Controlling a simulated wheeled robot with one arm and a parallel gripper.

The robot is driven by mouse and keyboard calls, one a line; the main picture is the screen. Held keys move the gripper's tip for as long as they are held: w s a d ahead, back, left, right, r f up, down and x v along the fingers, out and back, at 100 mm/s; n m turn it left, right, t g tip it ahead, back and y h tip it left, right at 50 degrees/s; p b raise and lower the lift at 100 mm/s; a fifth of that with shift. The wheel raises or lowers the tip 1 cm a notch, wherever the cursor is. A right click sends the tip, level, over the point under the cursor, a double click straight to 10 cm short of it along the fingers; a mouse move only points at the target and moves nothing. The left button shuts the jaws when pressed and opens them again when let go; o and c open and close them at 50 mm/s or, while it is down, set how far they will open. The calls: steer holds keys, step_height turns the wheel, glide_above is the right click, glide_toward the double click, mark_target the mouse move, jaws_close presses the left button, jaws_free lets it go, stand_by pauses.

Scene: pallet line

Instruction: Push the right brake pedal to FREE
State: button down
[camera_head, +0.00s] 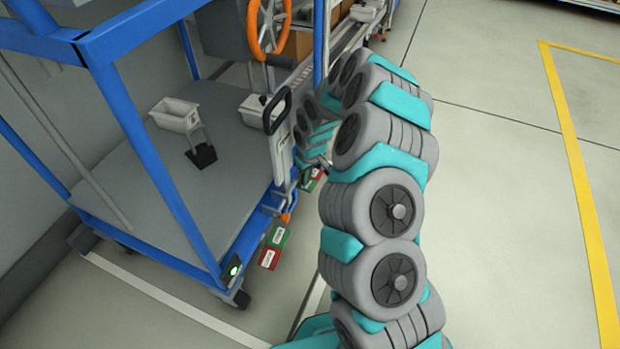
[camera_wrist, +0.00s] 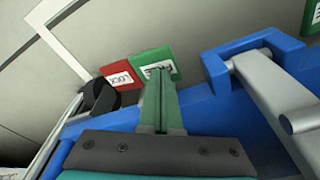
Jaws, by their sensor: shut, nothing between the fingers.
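The right brake pedal (camera_head: 311,181) is low on the trolley's side in the head view, partly hidden by my arm. In the wrist view its red LOCK half (camera_wrist: 121,76) is at left and its green FREE half (camera_wrist: 154,62) at right. My gripper (camera_wrist: 160,78) is shut and empty, its fingertips overlapping the lower edge of the FREE half. I cannot tell whether they touch it. The other pedal, green (camera_head: 277,237) and red (camera_head: 269,258), is nearer on the same side.
The blue-framed trolley (camera_head: 160,150) has a grey deck holding a white bin (camera_head: 175,114). A blue bracket with a grey bar (camera_wrist: 265,85) is close right of my fingers. A dark caster (camera_wrist: 100,97) is at left. Open floor (camera_head: 490,200) lies right of my arm.

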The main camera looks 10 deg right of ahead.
steer(key=shift+f, duration=0.95)
stand_by(0.4)
steer(key=shift+r, duration=0.2)
steer(key=shift+r+p, duration=0.85)
steer(key=shift+r, duration=2.5)
steer(key=shift+s, duration=0.1)
